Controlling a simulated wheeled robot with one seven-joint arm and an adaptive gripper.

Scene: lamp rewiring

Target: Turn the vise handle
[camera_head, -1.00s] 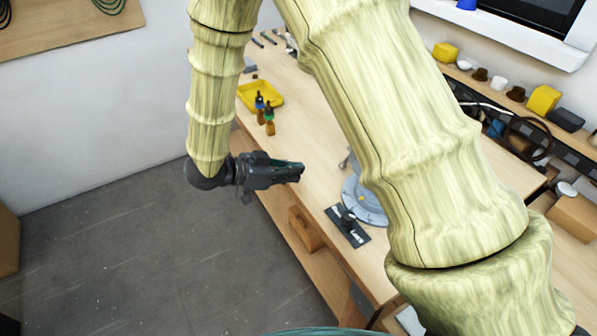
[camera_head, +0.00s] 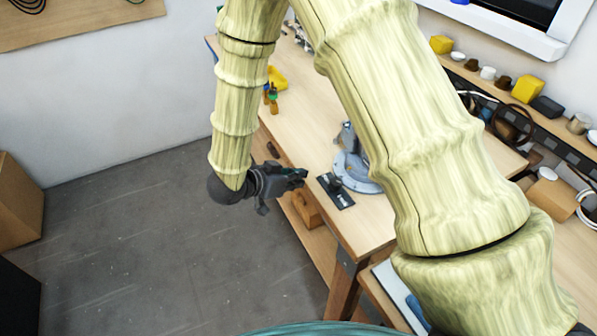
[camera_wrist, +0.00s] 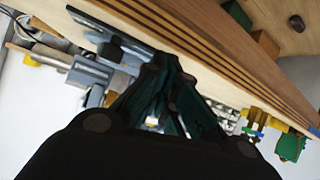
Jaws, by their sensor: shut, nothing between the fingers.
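A grey-blue vise on a round base (camera_head: 355,172) stands on the workbench near its front edge, partly hidden behind my upper arm. A grey-blue metal body, probably the vise, shows left of my fingers in the wrist view (camera_wrist: 88,78). I cannot make out the vise handle for certain in either view. My gripper (camera_head: 302,177) is shut and empty, at the front edge of the bench, left of the vise and apart from its round base. Its dark green fingers meet at the middle of the wrist view (camera_wrist: 172,64).
A flat black plate with a knob (camera_head: 335,190) lies on the bench between my gripper and the vise. A wooden block (camera_head: 307,210) sits below the bench top.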

